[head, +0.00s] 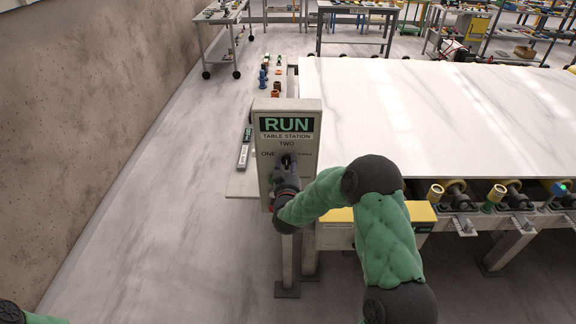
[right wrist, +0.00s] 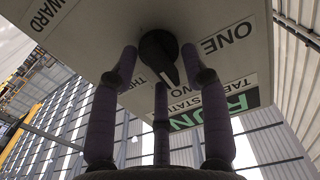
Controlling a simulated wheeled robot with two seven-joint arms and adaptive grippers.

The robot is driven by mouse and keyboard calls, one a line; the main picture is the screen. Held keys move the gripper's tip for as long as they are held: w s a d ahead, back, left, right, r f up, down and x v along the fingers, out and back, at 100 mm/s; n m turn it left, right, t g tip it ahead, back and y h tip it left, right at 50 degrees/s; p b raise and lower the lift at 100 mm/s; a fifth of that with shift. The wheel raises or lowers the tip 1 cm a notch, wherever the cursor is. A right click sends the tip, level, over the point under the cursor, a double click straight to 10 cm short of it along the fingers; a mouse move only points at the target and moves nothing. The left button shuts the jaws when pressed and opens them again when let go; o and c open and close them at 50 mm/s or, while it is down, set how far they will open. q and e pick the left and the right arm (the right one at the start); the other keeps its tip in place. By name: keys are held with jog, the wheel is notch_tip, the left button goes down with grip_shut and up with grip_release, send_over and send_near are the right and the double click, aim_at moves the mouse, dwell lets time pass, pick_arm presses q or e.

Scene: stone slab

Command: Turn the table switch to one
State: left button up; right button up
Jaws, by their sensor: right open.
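The table switch is a black knob (head: 288,160) on the grey station panel (head: 262,185), which reads RUN, TABLE STATION, ONE, TWO and a partly hidden THREE. In the right wrist view the knob (right wrist: 158,48) shows close up, its pointer end with a white mark directed roughly at TWO. My right gripper (head: 287,180) is at the panel just below the knob. In the right wrist view its purple fingers (right wrist: 160,72) are spread open around the knob; I cannot tell whether they touch it. My left gripper is not in view.
A large white slab (head: 440,110) lies on the roller table right of the panel. A yellow box (head: 345,214) sits under the slab's near edge, beside my right arm. Floor (head: 150,230) is clear to the left, up to a brown wall (head: 80,110).

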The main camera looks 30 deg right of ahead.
grip_shut()
jog(key=shift+n, duration=0.3)
jog(key=n, duration=0.2)
jog(key=shift+w+a+r+n+b, duration=0.1)
jog(key=shift+n+b, duration=0.2)
jog(key=shift+b, duration=0.05)
jog(key=n, duration=0.2)
jog(key=shift+a+n, duration=0.1)
jog(key=shift+n, duration=0.3)
jog(key=n, duration=0.5)
jog(key=shift+w+a+n, duration=0.2)
jog(key=shift+n, duration=0.2)
